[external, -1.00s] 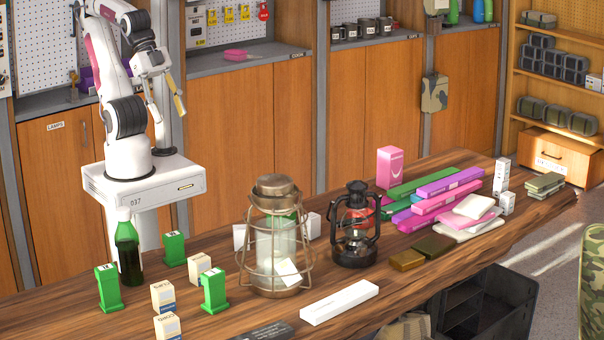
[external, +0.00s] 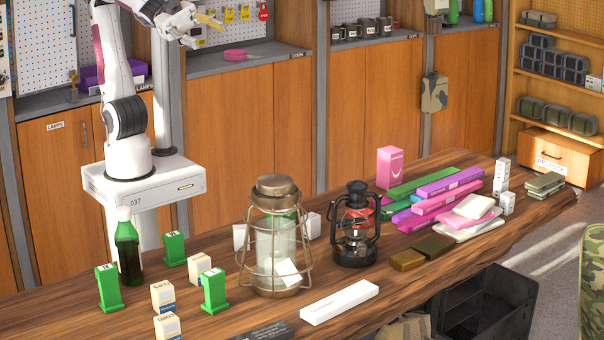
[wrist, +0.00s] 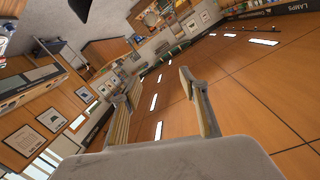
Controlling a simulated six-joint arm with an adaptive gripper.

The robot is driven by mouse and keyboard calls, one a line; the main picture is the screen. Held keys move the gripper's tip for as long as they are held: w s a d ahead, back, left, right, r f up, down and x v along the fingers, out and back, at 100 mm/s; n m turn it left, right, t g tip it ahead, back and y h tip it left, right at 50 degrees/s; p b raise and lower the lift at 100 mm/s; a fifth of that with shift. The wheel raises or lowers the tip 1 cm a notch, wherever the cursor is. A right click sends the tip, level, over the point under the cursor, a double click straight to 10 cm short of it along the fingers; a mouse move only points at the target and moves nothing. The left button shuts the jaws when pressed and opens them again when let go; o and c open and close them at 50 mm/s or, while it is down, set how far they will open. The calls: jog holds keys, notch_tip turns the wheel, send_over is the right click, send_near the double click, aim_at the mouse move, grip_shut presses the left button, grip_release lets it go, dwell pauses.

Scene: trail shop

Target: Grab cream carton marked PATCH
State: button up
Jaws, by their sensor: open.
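Several small cream cartons with blue lower bands stand upright on the wooden counter at the front left: one in the middle (external: 162,297), one nearest the front edge (external: 167,326) and one farther back (external: 200,268). Their top lettering is too small to read surely, so I cannot tell which is marked PATCH. My gripper (external: 208,30) is high at the top of the external view, well above and behind the counter. In the wrist view my gripper (wrist: 158,85) is open, with nothing between its fingers. No carton shows in the wrist view.
Green blocks (external: 108,288) and a green bottle (external: 128,248) stand close around the cartons. A caged lantern (external: 272,285) stands right of them, with a black lantern (external: 355,235) beyond. A white box (external: 339,302) lies near the front edge.

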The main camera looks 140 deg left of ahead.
jog(key=w+d+r+m+h, duration=0.2)
jog(key=w+d+m+h, duration=0.2)
jog(key=w+d, duration=0.1)
jog(key=m+g+h, duration=0.8)
jog(key=m+g, duration=0.1)
jog(key=g, duration=0.3)
send_over(199, 263)
notch_tip(199, 263, down, 27)
jog(key=s+a+f+g, duration=0.1)
jog(key=a+f, duration=0.1)
jog(key=f, duration=0.7)
jog(key=s+a+f+n+g, duration=0.1)
jog(key=a+f+g, duration=0.1)
jog(key=f, duration=0.7)
jog(key=shift+a+f+g+h, duration=0.3)
jog(key=shift+a, duration=0.15)
jog(key=shift+s+f, duration=0.1)
jog(key=shift+f, duration=1.65)
jog(key=shift+f, duration=0.1)
